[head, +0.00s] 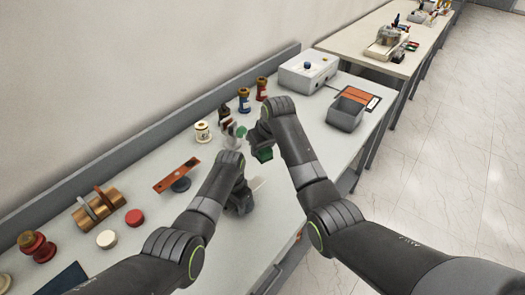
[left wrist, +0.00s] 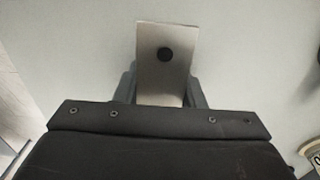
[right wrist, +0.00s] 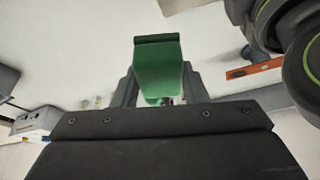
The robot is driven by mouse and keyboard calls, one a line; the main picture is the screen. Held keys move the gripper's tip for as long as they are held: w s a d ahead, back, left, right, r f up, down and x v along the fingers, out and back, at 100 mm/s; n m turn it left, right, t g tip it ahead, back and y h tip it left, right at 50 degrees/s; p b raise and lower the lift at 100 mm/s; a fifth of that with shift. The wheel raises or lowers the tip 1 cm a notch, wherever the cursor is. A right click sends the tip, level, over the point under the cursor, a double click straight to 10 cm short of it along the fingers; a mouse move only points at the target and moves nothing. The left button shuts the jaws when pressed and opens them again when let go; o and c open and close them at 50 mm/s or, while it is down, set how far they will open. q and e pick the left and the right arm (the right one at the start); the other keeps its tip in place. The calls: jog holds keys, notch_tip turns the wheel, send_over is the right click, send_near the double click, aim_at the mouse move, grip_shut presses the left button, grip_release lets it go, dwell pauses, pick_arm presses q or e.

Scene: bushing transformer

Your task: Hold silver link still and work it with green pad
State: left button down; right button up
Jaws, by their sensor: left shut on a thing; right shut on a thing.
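The silver link (left wrist: 155,85) is a flat metal plate with a dark round hole, and my left gripper (left wrist: 160,98) is shut on it in the left wrist view. In the head view a pale end of the link (head: 257,184) shows beside my left gripper (head: 240,203), low over the bench. The green pad (right wrist: 158,68) is a green block with a darker strip along its far edge. My right gripper (right wrist: 160,92) is shut on it. In the head view the pad (head: 264,154) hangs under my right gripper (head: 262,140), above and behind the link, apart from it.
An orange bar (head: 177,174) on a dark round foot, copper coils (head: 100,208) and red and white discs stand at left. Several bushings line the wall. A white box (head: 308,70) and a grey bin (head: 345,114) stand at right. The bench front is mostly clear.

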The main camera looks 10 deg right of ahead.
dwell(0.3)
pick_arm(q)
jog(key=c, duration=0.8)
grip_release()
jog(key=shift+c, duration=0.2)
jog(key=shift+r, duration=0.2)
notch_tip(320, 180, up, 12)
jog(key=shift+f, duration=0.25)
jog(key=shift+r, duration=0.15)
